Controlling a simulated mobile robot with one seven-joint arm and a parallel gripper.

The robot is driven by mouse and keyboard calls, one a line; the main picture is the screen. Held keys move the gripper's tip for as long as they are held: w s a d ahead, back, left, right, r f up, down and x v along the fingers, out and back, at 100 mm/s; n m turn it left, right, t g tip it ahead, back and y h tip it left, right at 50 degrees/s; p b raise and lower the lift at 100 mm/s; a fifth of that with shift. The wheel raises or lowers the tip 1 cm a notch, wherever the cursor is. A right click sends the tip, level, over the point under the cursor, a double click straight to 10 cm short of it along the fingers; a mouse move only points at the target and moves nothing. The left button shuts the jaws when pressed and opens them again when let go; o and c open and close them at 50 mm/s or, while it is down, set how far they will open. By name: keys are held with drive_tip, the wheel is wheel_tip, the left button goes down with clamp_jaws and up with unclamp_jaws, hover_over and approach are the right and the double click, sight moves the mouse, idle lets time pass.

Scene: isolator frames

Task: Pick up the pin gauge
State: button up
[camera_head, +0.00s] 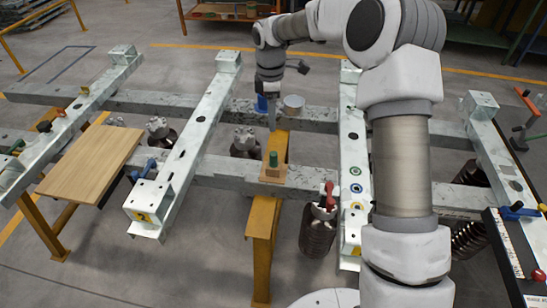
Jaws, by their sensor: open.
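A small green cylindrical piece (273,159) stands upright on a small wooden block (273,174), on the near grey beam; it may be the pin gauge, but I cannot tell for sure. My gripper (272,122) points down above and behind it in the picture, near the far beam. It is open and apart from the green piece. Its fingers are small and seen nearly edge-on. A blue object (261,104) shows just left of my gripper, partly hidden by it.
A white round container (293,104) stands on the far beam right of my gripper. Pale cross beams (195,140) lie on both sides. A red clamp (329,194) stands near right. A wooden board (92,162) lies at left. My arm hides much of the right side.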

sight(273, 153)
drive_tip(key=f, duration=0.8)
drive_tip(key=f+b, duration=0.1)
drive_tip(key=f, duration=0.4)
drive_tip(key=shift+w+a+f, duration=0.1)
drive_tip(key=shift+w+a, duration=0.05)
drive_tip(key=shift+w, duration=0.1)
drive_tip(key=shift+w+d+f, duration=0.1)
drive_tip(key=shift+d+f, duration=0.1)
drive_tip(key=shift+f, duration=1.15)
drive_tip(key=shift+w+d+f, duration=0.1)
drive_tip(key=shift+d+f, duration=0.1)
drive_tip(key=shift+f, duration=1.1)
clamp_jaws()
